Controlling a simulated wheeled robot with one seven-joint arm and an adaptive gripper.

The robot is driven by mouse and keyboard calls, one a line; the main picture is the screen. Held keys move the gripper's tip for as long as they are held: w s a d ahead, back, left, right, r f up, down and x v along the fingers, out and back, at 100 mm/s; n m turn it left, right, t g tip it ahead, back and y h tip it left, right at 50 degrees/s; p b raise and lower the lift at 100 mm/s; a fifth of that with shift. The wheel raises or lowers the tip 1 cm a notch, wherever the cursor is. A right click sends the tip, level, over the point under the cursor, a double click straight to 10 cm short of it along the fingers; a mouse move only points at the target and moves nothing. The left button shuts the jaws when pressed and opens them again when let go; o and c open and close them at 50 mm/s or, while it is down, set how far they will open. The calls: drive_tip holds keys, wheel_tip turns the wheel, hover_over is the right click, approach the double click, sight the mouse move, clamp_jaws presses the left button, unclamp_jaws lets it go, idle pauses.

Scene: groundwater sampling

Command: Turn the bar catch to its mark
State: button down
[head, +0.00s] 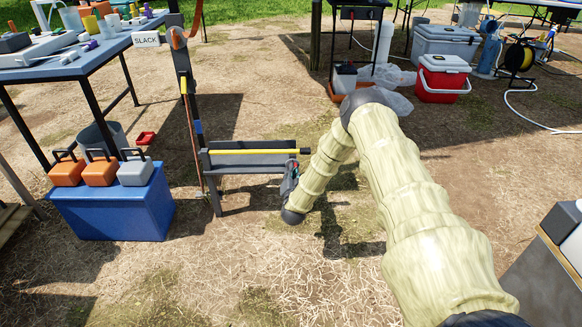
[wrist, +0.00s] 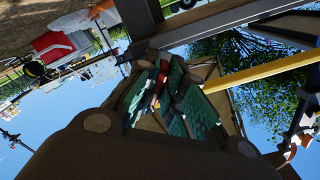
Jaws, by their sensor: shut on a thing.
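A dark grey stand (head: 250,165) on the ground carries a yellow bar (head: 252,151) with a black end. The same yellow bar crosses the right of the wrist view (wrist: 265,71). My gripper (head: 291,178) is at the right end of this stand, just below the bar's black end. In the wrist view my gripper (wrist: 170,92) has its green-padded fingers closed around a small red piece (wrist: 160,82), which looks like the bar catch. The fingers hide most of it. I cannot make out its mark or its exact angle.
A dark upright post with a strap and a "SLACK" sign (head: 145,39) stand left of the bar. A blue box (head: 118,208) with several handled blocks is farther left, below a loaded table (head: 85,62). A red cooler (head: 443,80) is behind.

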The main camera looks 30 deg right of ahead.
drive_tip(key=n+p, duration=0.1)
drive_tip(key=n, duration=0.1)
drive_tip(key=n+p, duration=0.1)
drive_tip(key=n, duration=0.4)
drive_tip(key=shift+s+d+f+p, duration=0.15)
drive_tip(key=shift+s+d+p, duration=0.05)
drive_tip(key=shift+d+p, duration=0.2)
drive_tip(key=c, duration=1.4)
unclamp_jaws()
drive_tip(key=shift+f, duration=0.1)
drive_tip(key=shift+c, duration=0.2)
drive_tip(key=shift+w+a, duration=0.1)
drive_tip(key=shift+a, duration=0.05)
drive_tip(key=v, duration=1.2)
